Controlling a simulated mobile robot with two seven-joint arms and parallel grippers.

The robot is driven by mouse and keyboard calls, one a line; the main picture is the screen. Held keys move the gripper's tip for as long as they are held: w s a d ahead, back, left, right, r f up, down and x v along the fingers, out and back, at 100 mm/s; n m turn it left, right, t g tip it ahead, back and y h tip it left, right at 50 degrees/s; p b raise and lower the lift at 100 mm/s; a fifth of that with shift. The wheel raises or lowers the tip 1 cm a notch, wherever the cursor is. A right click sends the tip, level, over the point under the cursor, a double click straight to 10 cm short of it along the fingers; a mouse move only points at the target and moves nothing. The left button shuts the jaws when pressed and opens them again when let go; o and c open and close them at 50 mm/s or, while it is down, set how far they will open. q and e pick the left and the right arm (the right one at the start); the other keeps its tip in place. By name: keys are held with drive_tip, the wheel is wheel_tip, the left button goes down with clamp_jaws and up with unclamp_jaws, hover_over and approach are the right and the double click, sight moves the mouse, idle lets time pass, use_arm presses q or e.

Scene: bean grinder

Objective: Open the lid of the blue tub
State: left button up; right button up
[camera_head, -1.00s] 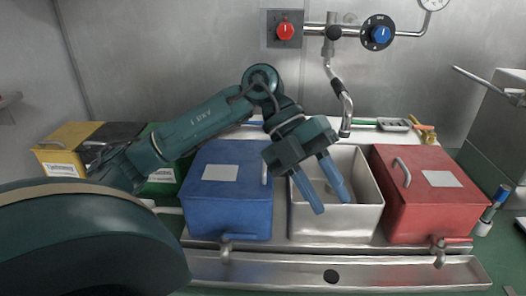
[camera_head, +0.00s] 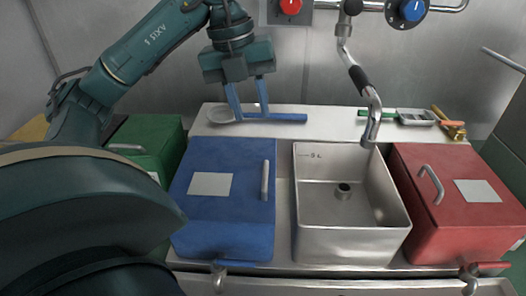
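The blue tub (camera_head: 224,210) stands left of the steel sink basin. Its blue lid is shut, with a pale blank label (camera_head: 210,184) on top and a metal handle (camera_head: 265,180) along its right side. My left gripper (camera_head: 249,110) points down above the white shelf behind the tub, with its two blue fingers apart and nothing visibly between them. It is clear of the lid and handle. My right gripper is not in view.
A steel basin (camera_head: 344,233) and a red tub (camera_head: 458,212) stand to the right, with a tap (camera_head: 371,115) over the basin. My arm hides the left foreground.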

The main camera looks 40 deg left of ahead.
sight(265, 165)
use_arm(q)
drive_tip(key=f, duration=0.4)
drive_tip(key=w+d+f, duration=0.1)
drive_tip(key=f, duration=0.2)
drive_tip(key=d+f+b, duration=0.1)
drive_tip(key=f, duration=0.3)
drive_tip(key=shift+w+f, duration=0.2)
drive_tip(key=shift+f, duration=0.1)
clamp_jaws()
